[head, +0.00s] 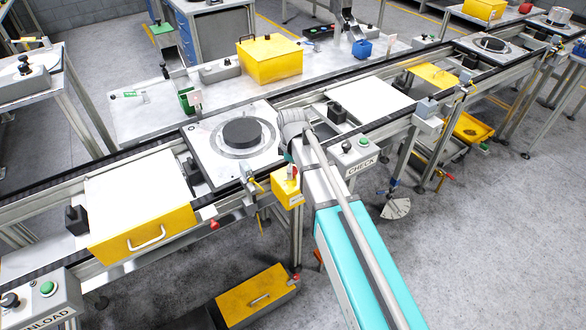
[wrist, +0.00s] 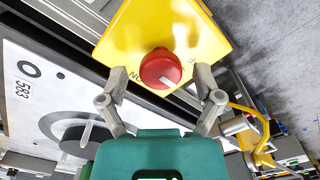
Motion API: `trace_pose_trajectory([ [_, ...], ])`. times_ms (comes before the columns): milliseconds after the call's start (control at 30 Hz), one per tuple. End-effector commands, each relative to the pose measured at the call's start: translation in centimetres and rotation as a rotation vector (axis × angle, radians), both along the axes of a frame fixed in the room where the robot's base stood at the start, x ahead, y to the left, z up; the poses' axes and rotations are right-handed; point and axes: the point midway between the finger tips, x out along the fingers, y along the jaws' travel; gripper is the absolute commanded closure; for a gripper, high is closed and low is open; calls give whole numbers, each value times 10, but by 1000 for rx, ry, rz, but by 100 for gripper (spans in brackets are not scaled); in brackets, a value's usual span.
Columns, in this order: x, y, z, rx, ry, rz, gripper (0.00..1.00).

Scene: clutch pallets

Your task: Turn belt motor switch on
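The belt motor switch is a yellow box (wrist: 185,25) with a round red knob (wrist: 160,68) on its face. Lettering on the face is upside down in the wrist view; "ON" shows left of the knob, and the marking on the right is only partly readable. A pale mark shows on the knob's lower edge. My gripper (wrist: 160,78) is open, with one finger on each side of the knob and gaps visible between.
A pallet with a dark disc (head: 241,133) sits on the conveyor, left of my wrist. A CHECK button box (head: 360,158) is close on the right. A yellow drawer (head: 140,235) stands at front left. A yellow bent tube (wrist: 262,135) is near my right finger.

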Motion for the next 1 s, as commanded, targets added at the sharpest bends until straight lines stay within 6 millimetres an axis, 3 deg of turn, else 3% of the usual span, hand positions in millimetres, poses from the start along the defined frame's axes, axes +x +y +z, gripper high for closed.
trace_pose_trajectory([
  [33,0,0,0,0,0,0,34],
  [367,0,0,0,0,-1,0,94],
  [700,1,0,0,0,-1,-34,94],
  [1000,1,0,0,0,-2,-184,94],
])
